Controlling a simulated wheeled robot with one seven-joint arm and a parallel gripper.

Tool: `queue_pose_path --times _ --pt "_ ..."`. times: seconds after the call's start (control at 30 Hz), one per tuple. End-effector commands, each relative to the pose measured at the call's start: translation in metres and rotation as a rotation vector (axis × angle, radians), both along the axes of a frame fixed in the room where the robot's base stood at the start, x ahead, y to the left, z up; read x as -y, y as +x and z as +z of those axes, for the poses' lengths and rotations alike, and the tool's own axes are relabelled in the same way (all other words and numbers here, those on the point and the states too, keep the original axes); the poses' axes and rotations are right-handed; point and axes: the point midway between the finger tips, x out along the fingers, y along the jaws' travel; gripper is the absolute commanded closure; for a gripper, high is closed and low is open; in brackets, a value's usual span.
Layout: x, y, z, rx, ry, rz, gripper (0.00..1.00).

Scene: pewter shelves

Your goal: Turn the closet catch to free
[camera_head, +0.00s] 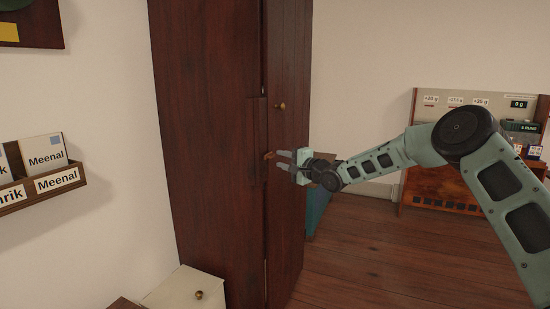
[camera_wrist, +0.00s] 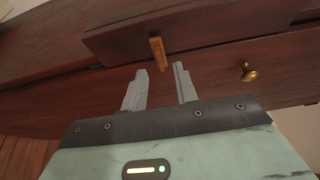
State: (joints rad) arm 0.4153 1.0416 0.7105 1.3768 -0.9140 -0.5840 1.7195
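The tall dark red-brown closet (camera_head: 210,150) stands left of centre in the head view. Its catch, a small orange-brown bar (camera_head: 268,155), sits on the door edge below the knob. In the wrist view the catch (camera_wrist: 157,51) points from a raised dark strip down towards my fingers, at the strip's edge. My gripper (camera_head: 279,160) is just to the right of the catch in the head view. In the wrist view my gripper (camera_wrist: 160,69) is open, its two grey fingers apart with nothing between them. The catch is just beyond the fingertips, and I see no clear contact.
A brass knob (camera_wrist: 248,72) sticks out to the right of my fingers in the wrist view. A pale box or drawer unit (camera_head: 188,290) stands at the closet's foot. A wall rack (camera_head: 40,188) holds name cards. A wooden stand (camera_head: 430,185) is at the right.

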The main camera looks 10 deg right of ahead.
Motion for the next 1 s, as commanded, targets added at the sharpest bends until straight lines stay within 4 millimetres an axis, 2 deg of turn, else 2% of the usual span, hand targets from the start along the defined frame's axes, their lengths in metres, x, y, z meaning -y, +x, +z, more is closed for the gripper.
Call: queue_pose_path --times 0.1,0.3,0.7,0.73,0.8,0.83,1.0 --pt "-0.010 0.016 0.000 0.000 0.000 -0.001 0.71" --pt "-0.020 0.031 0.000 -0.001 -0.001 0.000 0.71" --pt "-0.022 0.036 0.000 -0.001 -0.001 -0.001 0.71" --pt "-0.022 0.036 0.000 -0.001 -0.001 -0.001 0.76" --pt "-0.022 0.036 0.000 -0.001 -0.001 -0.001 0.96" --pt "-0.022 0.036 0.000 -0.001 -0.001 -0.001 1.00" --pt "-0.022 0.036 -0.001 0.001 -0.001 -0.001 1.00"
